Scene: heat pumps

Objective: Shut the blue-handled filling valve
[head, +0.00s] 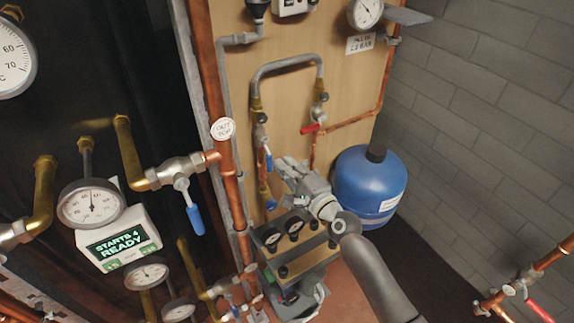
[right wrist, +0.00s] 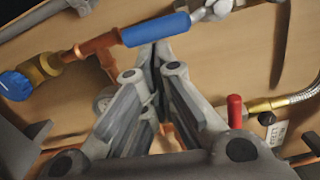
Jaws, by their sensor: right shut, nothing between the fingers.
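The blue-handled valve (head: 268,160) sits low on the left leg of the grey looped hose on the wooden board. Its blue lever points down, roughly along the pipe. In the right wrist view the blue lever (right wrist: 155,29) crosses just beyond my fingertips. My right gripper (head: 284,165) is shut and empty, just right of the lever; its closed fingers (right wrist: 152,48) show in the right wrist view. I cannot tell whether they touch the lever. My left gripper is not in view.
A red-handled valve (head: 312,128) is on the hose's right leg. A blue vessel (head: 370,185) stands right of my gripper. A box with dials (head: 292,238) is below. Another blue lever (head: 194,212) is on the dark unit at left.

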